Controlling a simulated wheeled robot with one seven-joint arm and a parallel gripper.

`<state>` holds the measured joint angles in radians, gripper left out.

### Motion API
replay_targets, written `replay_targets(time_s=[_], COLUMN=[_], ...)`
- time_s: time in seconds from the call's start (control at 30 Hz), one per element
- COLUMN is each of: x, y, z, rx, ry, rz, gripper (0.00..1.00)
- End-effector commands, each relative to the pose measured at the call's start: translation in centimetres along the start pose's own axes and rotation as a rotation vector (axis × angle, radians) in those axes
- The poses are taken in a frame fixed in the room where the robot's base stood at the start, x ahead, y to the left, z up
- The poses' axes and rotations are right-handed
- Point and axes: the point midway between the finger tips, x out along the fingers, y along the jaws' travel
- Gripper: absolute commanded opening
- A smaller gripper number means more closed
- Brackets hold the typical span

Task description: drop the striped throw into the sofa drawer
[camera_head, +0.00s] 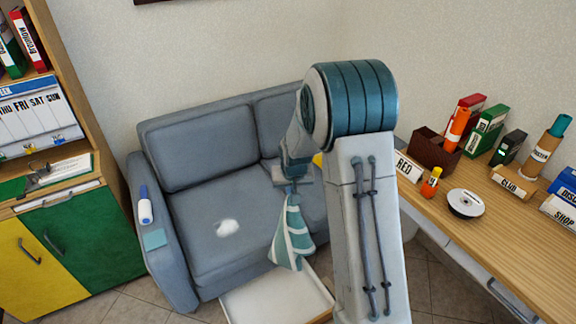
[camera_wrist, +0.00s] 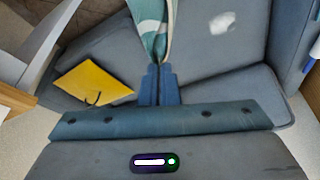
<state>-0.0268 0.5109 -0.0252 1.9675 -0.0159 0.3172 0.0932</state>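The striped throw (camera_head: 291,236), teal and white, hangs folded from my gripper (camera_head: 290,187) in front of the grey sofa (camera_head: 205,150). In the wrist view the throw (camera_wrist: 153,25) is pinched at the fingertips of my gripper (camera_wrist: 159,68), which is shut on it. The open sofa drawer (camera_head: 262,302) is a pale, shallow tray at the sofa's front foot. It lies below the throw, and the throw is clear above it. My arm hides the drawer's right side.
A white patch (camera_head: 227,228) lies on the sofa seat, and a blue-and-white bottle (camera_head: 144,205) is on the left armrest. A wooden desk (camera_head: 500,225) with boxes and a disc spindle (camera_head: 465,203) stands at right. A cabinet (camera_head: 85,235) stands at left. A yellow item (camera_wrist: 92,81) shows in the wrist view.

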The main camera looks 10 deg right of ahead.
Motion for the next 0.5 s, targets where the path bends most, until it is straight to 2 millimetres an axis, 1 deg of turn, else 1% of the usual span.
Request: replay_targets(time_s=[0.03, 0.1, 0.3, 0.47, 0.5], x=[2.5, 4.4, 9.5, 13.7, 14.8], y=[-0.2, -0.4, -0.8, -1.1, -1.2], z=[1.8, 2.9, 4.9, 5.9, 6.2], rx=[-0.005, -0.004, 0.016, 0.037, 0.041], ry=[-0.006, -0.005, -0.005, -0.005, -0.007], rz=[-0.001, -0.002, 0.002, 0.008, 0.011], gripper=[0.0, 0.0, 0.0, 0.0, 0.0])
